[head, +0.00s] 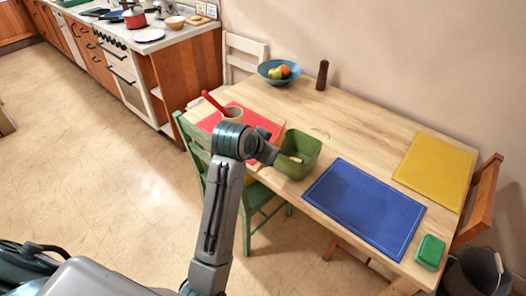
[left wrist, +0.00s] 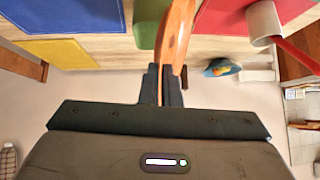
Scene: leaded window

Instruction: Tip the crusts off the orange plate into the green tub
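The green tub (head: 309,149) stands on the table near its front edge, between a red mat and a blue mat. A small pale-brown piece (head: 297,159), perhaps a crust, shows inside it. My left gripper (head: 274,157) is at the tub's left side, partly hidden by my wrist. In the left wrist view my left gripper (left wrist: 162,88) is shut on the rim of the orange plate (left wrist: 177,35), which shows nearly edge-on, steeply tilted, beside the tub (left wrist: 146,28). I cannot make out the plate in the head view. No crusts show on its visible part. My right gripper is out of view.
The blue mat (head: 364,208), yellow mat (head: 436,170) and green box (head: 430,251) lie to the right. A fruit bowl (head: 279,80) and dark mill (head: 322,75) stand behind. A green chair (head: 246,230) is at the front.

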